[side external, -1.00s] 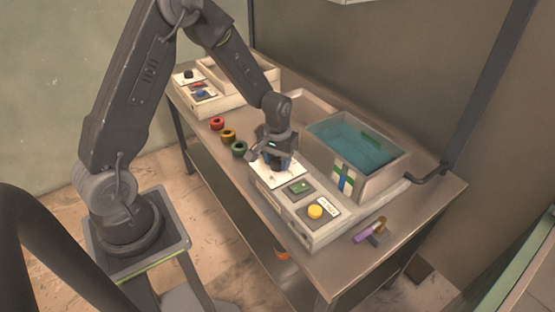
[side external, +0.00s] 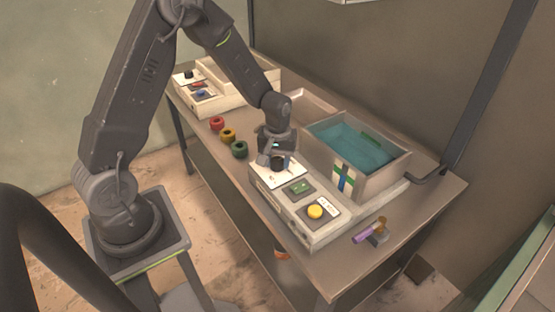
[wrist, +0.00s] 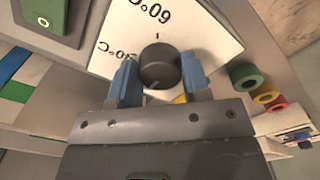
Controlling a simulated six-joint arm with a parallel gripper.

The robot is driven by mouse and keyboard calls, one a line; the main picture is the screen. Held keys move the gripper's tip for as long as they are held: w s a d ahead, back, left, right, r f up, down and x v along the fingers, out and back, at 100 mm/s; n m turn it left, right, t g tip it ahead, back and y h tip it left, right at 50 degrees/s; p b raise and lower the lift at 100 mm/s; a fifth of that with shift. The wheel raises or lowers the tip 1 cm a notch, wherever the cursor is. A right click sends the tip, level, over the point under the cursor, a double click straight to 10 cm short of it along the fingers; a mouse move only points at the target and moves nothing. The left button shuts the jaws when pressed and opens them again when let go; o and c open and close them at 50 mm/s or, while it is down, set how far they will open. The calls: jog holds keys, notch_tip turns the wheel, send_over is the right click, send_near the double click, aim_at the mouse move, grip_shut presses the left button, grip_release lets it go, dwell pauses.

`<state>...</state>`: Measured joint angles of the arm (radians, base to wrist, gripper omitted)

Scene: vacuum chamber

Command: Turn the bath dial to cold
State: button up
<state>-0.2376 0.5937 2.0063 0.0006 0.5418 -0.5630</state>
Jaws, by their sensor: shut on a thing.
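The bath dial (wrist: 158,66) is a dark round knob on a white plate (wrist: 205,30) printed with temperatures in °C. One label reads 60°C, and another to the knob's left is partly legible. A short dark tick sits on the plate above the knob; I cannot tell for sure where the knob points. My gripper (wrist: 159,78) has its blue fingers on both sides of the knob, shut on it. In the side view my gripper (side external: 277,165) is over the white plate (side external: 284,180) at the near panel's left end, where the dial shows only partly.
The panel also carries a green switch (side external: 299,187) and a yellow button (side external: 315,211). A water bath (side external: 350,150) stands behind it. Red, yellow and green rings (side external: 239,149) lie left of the panel. A purple-handled tool (side external: 364,236) lies near the right edge.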

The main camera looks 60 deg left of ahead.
aim_at(278, 160)
jog(key=o, duration=0.9)
jog(key=shift+r, duration=6.95)
jog(key=s+d+r+m+t, duration=0.2)
jog(key=s+d+r+m, duration=0.1)
jog(key=s, duration=0.3)
jog(key=s+d+r+m+t, duration=0.1)
jog(key=s+d+r+m, duration=0.2)
jog(key=s, duration=0.3)
jog(key=s+d+r+m+t, duration=0.2)
jog(key=s+d+r+m, duration=0.1)
jog(key=s+r, duration=0.2)
jog(key=shift+s+d+r+t, duration=0.1)
jog(key=shift+s+r+t, duration=0.05)
jog(key=shift+s, duration=0.35)
jog(key=shift+s+d+r+t, duration=0.1)
jog(key=shift+s+t, duration=0.05)
jog(key=shift+s, duration=0.3)
